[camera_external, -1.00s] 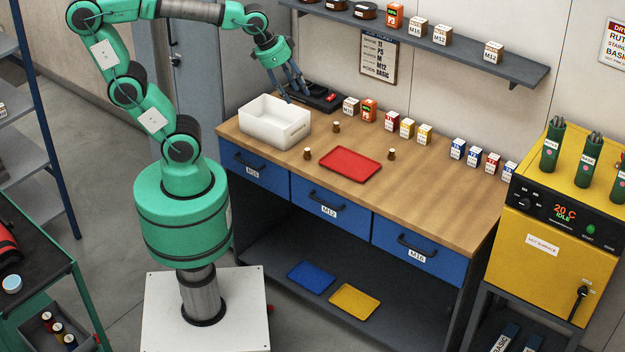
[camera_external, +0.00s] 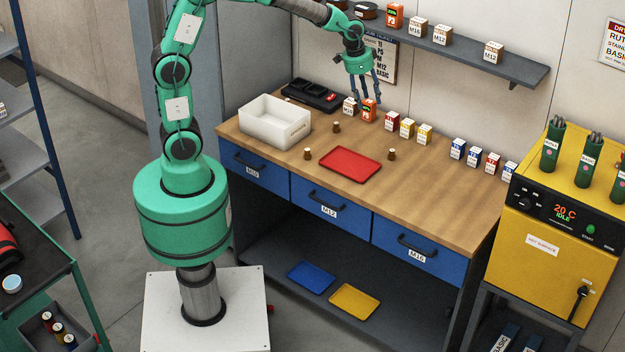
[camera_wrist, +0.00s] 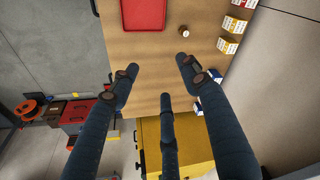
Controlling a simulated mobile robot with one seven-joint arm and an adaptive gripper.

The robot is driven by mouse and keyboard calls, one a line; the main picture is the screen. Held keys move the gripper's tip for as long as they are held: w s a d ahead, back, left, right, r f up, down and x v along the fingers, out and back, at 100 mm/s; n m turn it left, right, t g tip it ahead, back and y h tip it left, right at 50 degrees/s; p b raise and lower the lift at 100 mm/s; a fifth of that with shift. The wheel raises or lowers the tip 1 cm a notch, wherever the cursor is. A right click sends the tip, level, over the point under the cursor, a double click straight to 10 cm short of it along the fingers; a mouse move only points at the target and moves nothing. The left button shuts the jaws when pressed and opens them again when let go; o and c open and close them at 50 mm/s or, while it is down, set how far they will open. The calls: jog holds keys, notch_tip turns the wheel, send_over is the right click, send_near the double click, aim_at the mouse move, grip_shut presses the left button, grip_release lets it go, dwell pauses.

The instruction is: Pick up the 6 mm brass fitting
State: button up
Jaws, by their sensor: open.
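Three small brass-brown fittings stand on the wooden bench top in the outside view: one behind the red tray (camera_external: 337,127), one at its left (camera_external: 308,154) and one at its right (camera_external: 392,154). Their sizes cannot be read, so I cannot tell which is the 6 mm one. One fitting (camera_wrist: 184,32) with a pale top shows in the wrist view, beside the red tray (camera_wrist: 144,14). My gripper (camera_external: 369,101) hangs fingers down near the back of the bench, in front of the wall sign. Its three fingers (camera_wrist: 158,68) are spread and empty, apart from every fitting.
A white bin (camera_external: 275,125) stands at the bench's left, with a black holder (camera_external: 312,95) behind it. Several small labelled boxes, including an orange one (camera_external: 369,111), line the back edge. A shelf (camera_external: 470,52) overhangs behind. The bench's front right is clear.

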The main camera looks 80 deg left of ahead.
jog(key=g, duration=0.1)
send_over(392, 150)
jog(key=s, duration=0.2)
notch_tip(392, 150, down, 16)
jog(key=shift+a+f+p, duration=0.2)
jog(key=shift+a+p, duration=0.1)
jog(key=f, duration=0.5)
jog(key=w+f, duration=0.1)
jog(key=f, duration=0.2)
jog(key=shift+w+f+b, duration=0.1)
jog(key=shift+f+b, duration=0.15)
jog(key=shift+b, duration=0.15)
jog(key=shift+w+d+f, duration=0.15)
jog(key=shift+d+f, duration=0.05)
jog(key=shift+f, duration=0.75)
jog(key=shift+w+d+f, duration=0.15)
jog(key=shift+f, duration=0.8)
jog(key=shift+w+f+b, duration=0.15)
jog(key=shift+f+b, duration=0.15)
jog(key=shift+f, duration=0.4)
